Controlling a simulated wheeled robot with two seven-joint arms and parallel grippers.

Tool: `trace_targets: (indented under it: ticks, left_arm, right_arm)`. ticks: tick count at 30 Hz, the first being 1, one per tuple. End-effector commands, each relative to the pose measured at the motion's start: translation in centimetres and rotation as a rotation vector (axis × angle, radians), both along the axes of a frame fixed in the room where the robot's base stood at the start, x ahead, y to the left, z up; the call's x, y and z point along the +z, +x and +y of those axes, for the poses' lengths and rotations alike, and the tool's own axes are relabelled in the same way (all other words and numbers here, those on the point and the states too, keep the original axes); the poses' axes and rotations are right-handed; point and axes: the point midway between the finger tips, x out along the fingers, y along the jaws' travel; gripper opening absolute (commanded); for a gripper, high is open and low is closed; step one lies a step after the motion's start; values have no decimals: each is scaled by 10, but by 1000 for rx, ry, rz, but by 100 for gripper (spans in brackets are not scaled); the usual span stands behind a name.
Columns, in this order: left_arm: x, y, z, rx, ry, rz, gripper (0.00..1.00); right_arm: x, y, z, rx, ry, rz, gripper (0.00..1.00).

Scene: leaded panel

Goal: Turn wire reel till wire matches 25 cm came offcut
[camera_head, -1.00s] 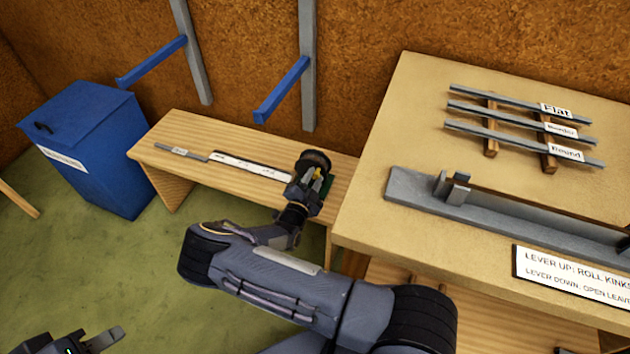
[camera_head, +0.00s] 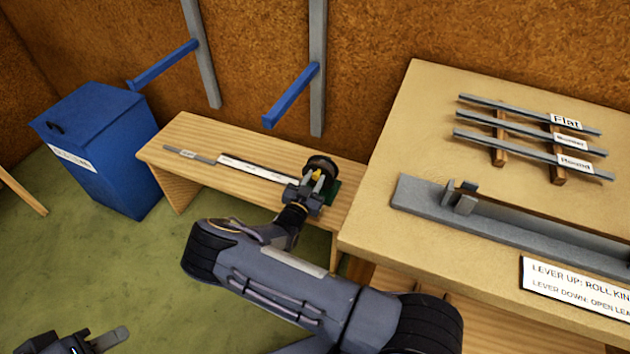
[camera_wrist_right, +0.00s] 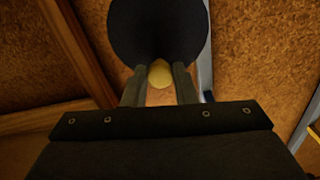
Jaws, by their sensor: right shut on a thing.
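The wire reel (camera_head: 322,164) is a dark disc on a green stand (camera_head: 332,190) at the right end of the low wooden bench. My right gripper (camera_head: 316,178) is at the reel, shut on its yellow knob (camera_wrist_right: 160,74). In the right wrist view the knob sits between the two fingers, with the dark reel disc (camera_wrist_right: 158,25) beyond.
A blue lidded bin (camera_head: 98,145) stands left of the bench (camera_head: 180,125). Blue brackets (camera_head: 292,95) stick out from the wall above. The larger table (camera_head: 430,120) at right holds labelled came strips (camera_head: 530,137) and a long grey tool (camera_head: 430,198).

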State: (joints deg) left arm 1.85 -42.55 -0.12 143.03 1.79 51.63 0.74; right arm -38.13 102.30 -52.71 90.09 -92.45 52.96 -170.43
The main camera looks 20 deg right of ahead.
Motion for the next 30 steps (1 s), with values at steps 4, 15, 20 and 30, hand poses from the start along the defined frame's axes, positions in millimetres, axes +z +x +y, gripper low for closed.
trace_targets:
  ticks: [4,15,20,30]
  left_arm:
    - [0,0,0,0,0,0,36]
    - [0,0,0,0,0,0,36]
    - [0,0,0,0,0,0,36]
    - [1,0,0,0,0,0,36]
  right_arm:
    - [1,2,1,3,-11,9,2]
    - [1,2,1,3,-12,11,2]
    - [1,2,1,3,-12,11,45]
    - [0,-1,4,2,-11,13,46]
